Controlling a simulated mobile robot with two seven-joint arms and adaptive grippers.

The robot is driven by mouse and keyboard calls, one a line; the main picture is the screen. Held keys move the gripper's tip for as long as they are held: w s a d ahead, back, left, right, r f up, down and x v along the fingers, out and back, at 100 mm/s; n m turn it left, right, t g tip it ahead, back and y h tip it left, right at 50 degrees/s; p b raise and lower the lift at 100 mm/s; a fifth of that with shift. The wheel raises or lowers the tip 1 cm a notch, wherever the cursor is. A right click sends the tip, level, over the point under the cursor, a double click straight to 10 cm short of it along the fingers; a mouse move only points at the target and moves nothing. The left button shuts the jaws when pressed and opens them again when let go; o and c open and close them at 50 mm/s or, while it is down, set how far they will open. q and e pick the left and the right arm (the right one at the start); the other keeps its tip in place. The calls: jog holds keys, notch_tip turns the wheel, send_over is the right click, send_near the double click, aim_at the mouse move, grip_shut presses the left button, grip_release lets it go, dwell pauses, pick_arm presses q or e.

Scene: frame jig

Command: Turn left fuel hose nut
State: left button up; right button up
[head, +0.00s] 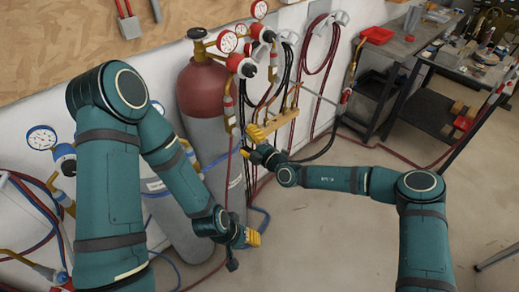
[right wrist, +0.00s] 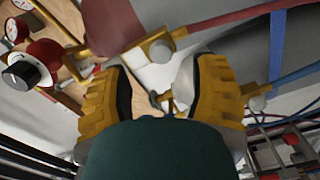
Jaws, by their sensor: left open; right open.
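A tall gas cylinder with a dark red top (head: 203,90) and grey body stands against the wall. Regulators with red parts and round gauges sit by it, and a red-and-brass hose fitting (head: 229,103) hangs below one. Which fitting is the left fuel hose nut I cannot tell. My right gripper (head: 252,142) is open just right of the cylinder, near the hoses. In the right wrist view its yellow fingers are spread, with a small brass piece (right wrist: 166,101) showing between them; contact is unclear. My left gripper (head: 246,240) is lower, open, in front of the cylinder's lower body.
Red hose coils (head: 318,50) hang on the wall. Another gauge (head: 41,138) and hoses are at the left. A cluttered workbench (head: 470,68) stands at the back right. The floor at the lower middle is clear.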

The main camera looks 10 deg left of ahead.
jog(key=v, duration=0.7)
dwell(0.3)
